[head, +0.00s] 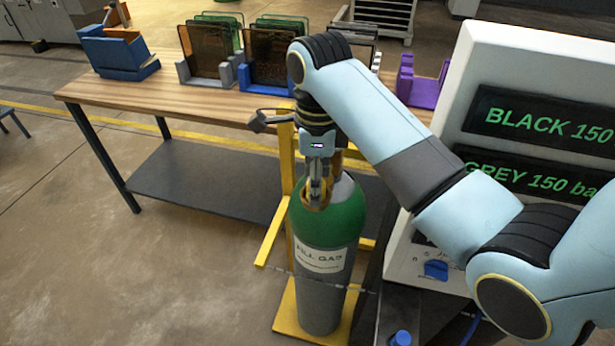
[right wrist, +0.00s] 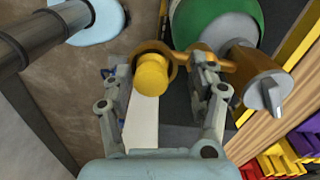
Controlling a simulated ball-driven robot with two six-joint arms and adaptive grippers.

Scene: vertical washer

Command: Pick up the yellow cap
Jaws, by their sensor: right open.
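The yellow cap (right wrist: 152,76) shows in the right wrist view, sitting in or against a golden ring-shaped fitting (right wrist: 190,62). My right gripper (right wrist: 162,82) is open, with one finger on each side of the cap. The left finger is close to the cap; the right finger is farther off, by the fitting. I cannot tell whether either finger touches. In the head view my right gripper (head: 318,190) points down at the top of a green and grey gas cylinder (head: 330,228). The cap is not clearly visible there. My left gripper is not in view.
The cylinder stands on a yellow stand (head: 285,318). A silver valve knob (right wrist: 262,88) sits right of the fitting. A wooden table (head: 150,95) with several panel holders is behind. A white console (head: 550,60) with green text stands right.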

